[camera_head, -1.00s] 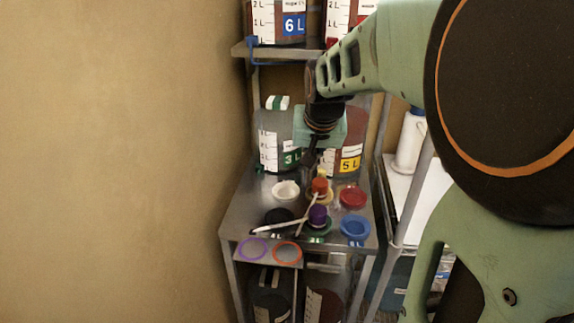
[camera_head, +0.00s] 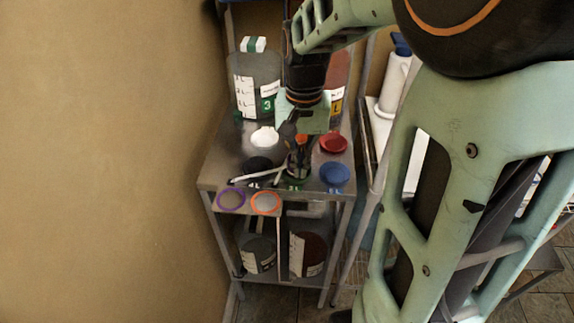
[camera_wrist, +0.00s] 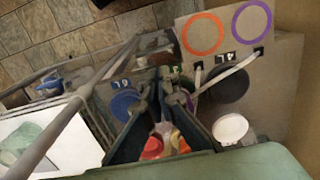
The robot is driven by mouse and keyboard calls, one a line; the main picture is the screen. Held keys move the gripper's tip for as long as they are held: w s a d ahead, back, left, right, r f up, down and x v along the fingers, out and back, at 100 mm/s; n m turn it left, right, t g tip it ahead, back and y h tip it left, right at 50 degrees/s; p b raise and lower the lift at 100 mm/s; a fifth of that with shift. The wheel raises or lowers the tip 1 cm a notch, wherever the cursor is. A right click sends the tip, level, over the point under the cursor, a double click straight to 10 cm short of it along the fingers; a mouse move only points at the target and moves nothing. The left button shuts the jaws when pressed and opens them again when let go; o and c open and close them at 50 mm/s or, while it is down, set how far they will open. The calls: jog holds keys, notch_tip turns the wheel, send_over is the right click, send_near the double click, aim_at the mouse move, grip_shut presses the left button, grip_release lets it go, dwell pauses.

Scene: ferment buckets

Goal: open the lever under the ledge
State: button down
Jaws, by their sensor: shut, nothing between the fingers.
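My gripper (camera_head: 298,166) points down, shut and empty, low over the front of the metal cart top (camera_head: 225,165). The wrist view shows its two dark fingers (camera_wrist: 163,100) converging, with an orange-red cap (camera_wrist: 152,148) and a yellow piece (camera_wrist: 181,144) visible between them. A pale, slanted lever-like bar (camera_head: 255,177) lies left of the fingertips; it also shows in the wrist view (camera_wrist: 240,71). A small panel with a purple ring (camera_head: 231,200) and an orange ring (camera_head: 265,202) juts from the front edge. I cannot clearly make out a lever under the ledge.
Red (camera_head: 333,143), blue (camera_head: 335,175) and white (camera_head: 264,137) lids lie around my gripper. A large bucket (camera_head: 256,80) stands behind. Buckets (camera_head: 257,252) fill the lower shelf. A wall (camera_head: 100,160) is close on the left; a white-topped table (camera_head: 385,130) stands right.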

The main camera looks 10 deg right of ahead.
aim_at(293, 211)
notch_tip(293, 211, down, 14)
jog(key=shift+r, duration=0.1)
dwell(0.4)
jog(key=shift+w+a+f+b, duration=0.1)
jog(key=shift+a+f+b, duration=0.2)
jog(key=shift+f+b, duration=0.35)
jog(key=shift+w+a+f+b, duration=0.1)
jog(key=shift+a+f+b, duration=0.3)
jog(key=shift+b, duration=0.35)
jog(key=shift+d, duration=0.1)
jog(key=shift+r, duration=0.2)
jog(key=shift+r+p, duration=0.7)
jog(key=shift+p, duration=0.05)
